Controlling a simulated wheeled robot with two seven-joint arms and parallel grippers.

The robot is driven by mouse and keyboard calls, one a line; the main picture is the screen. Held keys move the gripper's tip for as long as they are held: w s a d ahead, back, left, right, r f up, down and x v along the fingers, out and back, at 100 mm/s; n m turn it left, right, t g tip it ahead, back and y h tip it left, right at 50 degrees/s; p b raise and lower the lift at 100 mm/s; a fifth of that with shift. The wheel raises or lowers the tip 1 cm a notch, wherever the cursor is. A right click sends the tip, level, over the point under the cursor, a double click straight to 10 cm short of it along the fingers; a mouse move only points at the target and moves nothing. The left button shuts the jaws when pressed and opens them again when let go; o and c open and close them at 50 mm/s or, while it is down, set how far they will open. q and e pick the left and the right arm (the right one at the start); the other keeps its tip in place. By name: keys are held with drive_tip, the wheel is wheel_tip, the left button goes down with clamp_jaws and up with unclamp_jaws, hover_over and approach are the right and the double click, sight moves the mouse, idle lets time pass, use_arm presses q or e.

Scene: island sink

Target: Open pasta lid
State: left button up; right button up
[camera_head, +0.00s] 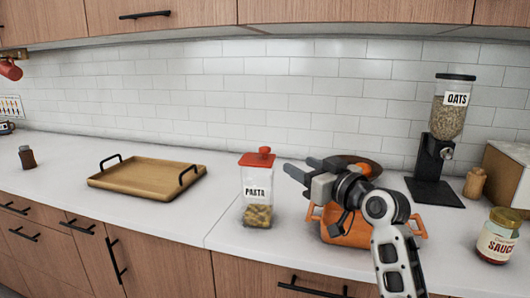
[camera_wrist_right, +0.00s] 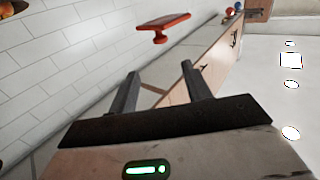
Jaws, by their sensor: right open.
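The clear pasta jar (camera_head: 257,196) stands upright on the white counter, with pasta in its lower part and a PASTA label. Its red lid (camera_head: 258,159), with a knob on top, sits on the jar. My right gripper (camera_head: 304,168) is to the right of the lid, apart from it, with its fingers pointing left toward it. In the right wrist view, the gripper (camera_wrist_right: 160,70) is open and empty, and the red lid (camera_wrist_right: 163,22) shows beyond the fingertips. My left gripper is not in view.
An orange pot (camera_head: 345,231) stands under and behind my right arm. A wooden tray (camera_head: 150,178) with black handles lies to the left. An oats dispenser (camera_head: 440,150) and a sauce jar (camera_head: 498,240) stand at the right. Counter between tray and pasta jar is clear.

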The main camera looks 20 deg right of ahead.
sight(268, 151)
drive_tip(key=p+x, duration=0.2)
drive_tip(key=x, duration=1.3)
drive_tip(key=shift+a, duration=0.1)
drive_tip(key=shift+f, duration=0.1)
drive_tip(key=shift+c, duration=0.3)
clamp_jaws()
